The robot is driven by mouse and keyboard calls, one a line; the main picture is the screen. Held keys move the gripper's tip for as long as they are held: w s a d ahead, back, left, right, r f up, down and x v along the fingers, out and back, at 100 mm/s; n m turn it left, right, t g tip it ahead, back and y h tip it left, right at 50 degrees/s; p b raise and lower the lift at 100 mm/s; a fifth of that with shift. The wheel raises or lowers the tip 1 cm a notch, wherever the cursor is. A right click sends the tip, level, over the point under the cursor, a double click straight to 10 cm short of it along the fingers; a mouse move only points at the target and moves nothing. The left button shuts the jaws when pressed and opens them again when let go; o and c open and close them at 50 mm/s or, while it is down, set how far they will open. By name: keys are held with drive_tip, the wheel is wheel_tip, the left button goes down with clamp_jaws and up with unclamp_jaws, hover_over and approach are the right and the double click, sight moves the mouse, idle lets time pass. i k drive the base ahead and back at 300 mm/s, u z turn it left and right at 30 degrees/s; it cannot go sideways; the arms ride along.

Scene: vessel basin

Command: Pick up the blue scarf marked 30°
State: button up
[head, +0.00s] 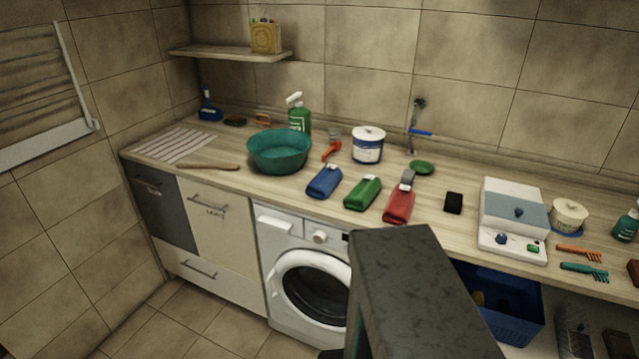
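A folded blue scarf (325,182) lies on the wooden worktop, behind the washing machine's front edge. It has a small pale mark on top, too small to read as 30°. A folded green cloth (363,193) lies to its right, and a folded red cloth (399,205) lies further right with a small grey piece at its far end. A large dark grey part of my arm fills the lower middle of the head view, in front of the counter. My gripper's fingers do not show.
A teal basin (279,153) stands left of the blue scarf, with an orange-red item (331,151) and a white tub (368,146) behind. A washing machine (304,278) stands below. A white-and-blue device (514,215) sits at right. A blue basket (507,300) is underneath.

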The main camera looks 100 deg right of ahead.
sight(325, 182)
drive_tip(key=u, duration=0.2)
drive_tip(key=k, duration=0.85)
drive_tip(key=z, duration=0.75)
